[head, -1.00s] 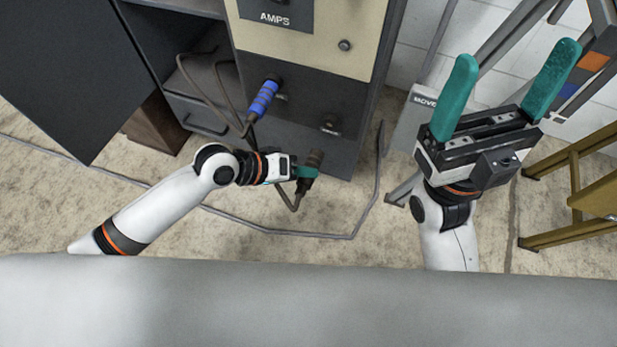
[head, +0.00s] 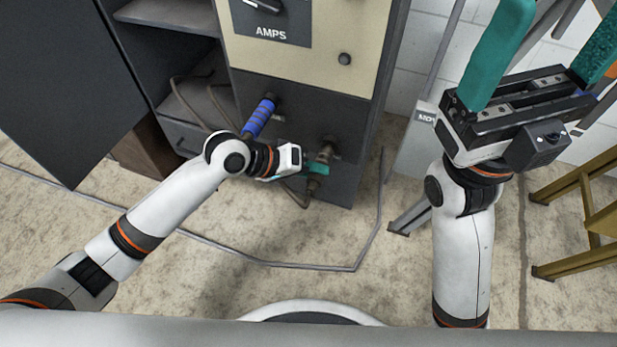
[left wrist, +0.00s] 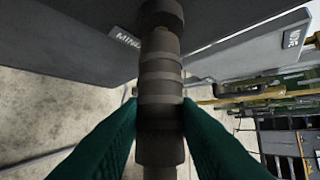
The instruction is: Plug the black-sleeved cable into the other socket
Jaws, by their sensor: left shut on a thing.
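The black-sleeved cable plug (head: 325,152) is a dark, ribbed cylinder at the lower front of the cabinet. My left gripper (head: 316,168) is shut on it, with a teal finger showing. The left wrist view shows both teal fingers around the ribbed sleeve (left wrist: 160,85), whose far end points at a dark round fitting (left wrist: 162,12) on the panel. The plug lines up with the right socket (head: 330,141); I cannot tell whether it is seated. A blue-and-black-sleeved plug (head: 258,120) is at the left socket (head: 272,98). My right gripper (head: 556,35) is open and empty, raised at right.
The cabinet (head: 310,75) has a cream panel marked AMPS. Open shelves (head: 165,15) and a dark door (head: 50,80) are at left. A grey cable (head: 300,266) lies on the floor. A yellow wooden frame (head: 580,200) stands at right.

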